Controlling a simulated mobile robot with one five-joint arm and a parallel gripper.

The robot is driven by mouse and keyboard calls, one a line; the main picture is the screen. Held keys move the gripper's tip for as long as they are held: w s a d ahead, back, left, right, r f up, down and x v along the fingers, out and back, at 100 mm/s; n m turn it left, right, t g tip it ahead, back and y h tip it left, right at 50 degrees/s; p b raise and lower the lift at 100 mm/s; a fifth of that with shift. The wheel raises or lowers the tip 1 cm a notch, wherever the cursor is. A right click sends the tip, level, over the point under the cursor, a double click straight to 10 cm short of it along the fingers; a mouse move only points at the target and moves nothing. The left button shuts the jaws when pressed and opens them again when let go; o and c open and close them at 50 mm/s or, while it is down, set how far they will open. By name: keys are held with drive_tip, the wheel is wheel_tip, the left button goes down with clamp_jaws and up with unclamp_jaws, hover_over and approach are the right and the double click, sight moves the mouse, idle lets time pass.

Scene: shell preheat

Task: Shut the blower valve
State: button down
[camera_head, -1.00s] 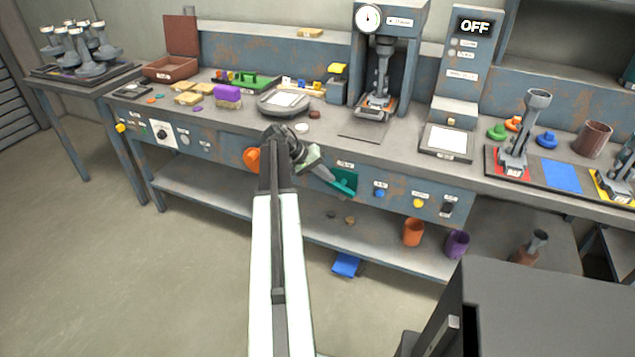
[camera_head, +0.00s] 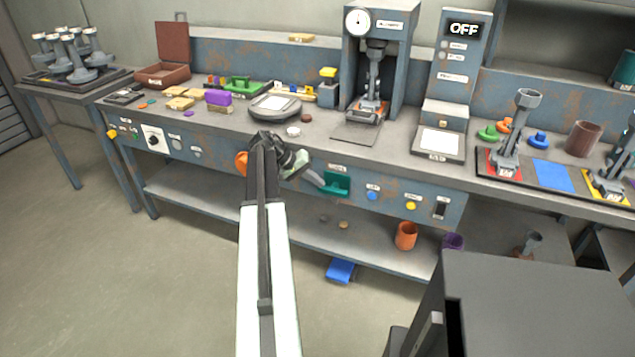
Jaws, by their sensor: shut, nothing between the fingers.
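A teal fitting (camera_head: 337,184) with a small label above it sits on the bench's front panel. It may be the blower valve, but I cannot read the label. An orange round part (camera_head: 241,163) shows on the panel just left of my wrist. My gripper (camera_head: 319,184) is shut and empty, pointing right and down. Its tip is at the left edge of the teal fitting in the picture; I cannot tell whether they touch. My wrist and arm hide part of the panel between the orange part and the teal fitting.
Blue (camera_head: 372,195) and yellow (camera_head: 411,205) buttons and a black switch (camera_head: 440,208) sit right of the teal fitting. A dark cabinet (camera_head: 540,300) stands in the right foreground. The lower shelf holds an orange cup (camera_head: 405,236). Floor at left is clear.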

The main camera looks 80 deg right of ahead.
drive_tip(key=shift+f, duration=0.15)
drive_tip(key=d+p+v, duration=0.1)
drive_tip(key=p+v, duration=0.8)
drive_tip(key=v, duration=0.3)
drive_tip(key=shift+w, duration=0.5)
